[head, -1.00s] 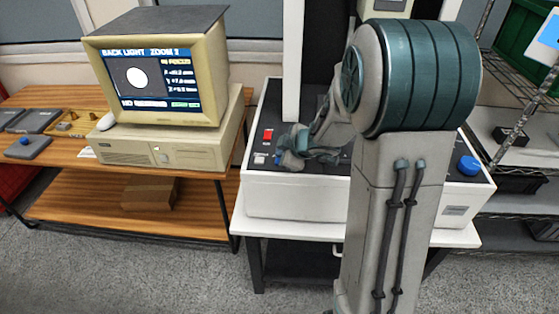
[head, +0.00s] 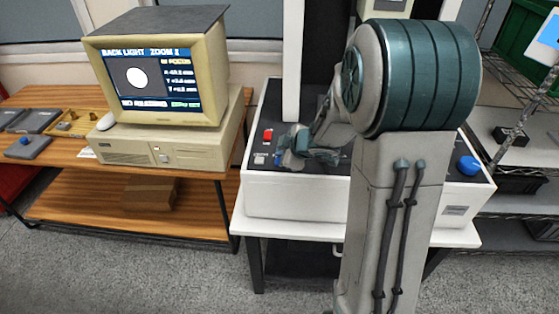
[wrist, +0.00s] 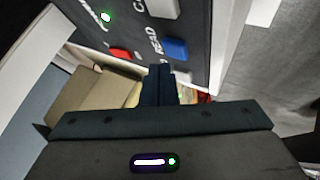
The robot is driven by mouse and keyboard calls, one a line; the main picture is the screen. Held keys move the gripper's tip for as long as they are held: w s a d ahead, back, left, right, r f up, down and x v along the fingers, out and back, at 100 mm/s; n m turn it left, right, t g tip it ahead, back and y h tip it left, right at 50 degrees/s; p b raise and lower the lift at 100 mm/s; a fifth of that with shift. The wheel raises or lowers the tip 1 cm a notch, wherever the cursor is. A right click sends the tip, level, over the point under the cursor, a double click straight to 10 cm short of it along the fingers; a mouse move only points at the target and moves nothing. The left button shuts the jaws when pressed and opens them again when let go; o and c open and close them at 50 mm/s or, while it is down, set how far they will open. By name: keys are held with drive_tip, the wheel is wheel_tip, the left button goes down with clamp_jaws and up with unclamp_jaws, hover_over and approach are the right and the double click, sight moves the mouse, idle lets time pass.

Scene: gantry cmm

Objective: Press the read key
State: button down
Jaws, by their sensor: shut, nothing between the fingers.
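The blue key (wrist: 175,48) beside the READ lettering (wrist: 155,40) shows on the dark panel in the wrist view. My gripper (wrist: 160,68) is shut and empty, its fingertips a little short of the blue key in the picture. I cannot tell the height of the gap. In the head view my gripper (head: 285,157) is low over the left part of the dark console top (head: 262,110), and a bit of blue shows by its tip. A red button (head: 267,134) and a pale key (head: 260,158) lie left of it.
A monitor (head: 155,75) on a beige computer (head: 165,145) stands on the wooden bench at left. A blue knob (head: 468,165) is at the console's right end. A white upright post (head: 292,60) rises behind my gripper.

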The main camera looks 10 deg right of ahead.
drive_tip(key=shift+f, duration=0.4)
drive_tip(key=shift+f+b, duration=0.45)
idle(0.4)
drive_tip(key=shift+r, duration=0.1)
drive_tip(key=shift+r+p, duration=0.75)
drive_tip(key=shift+p, duration=0.2)
drive_tip(key=shift+r, duration=0.1)
wheel_tip(320, 180, up, 5)
drive_tip(key=p, duration=0.5)
drive_tip(key=shift+p, duration=0.3)
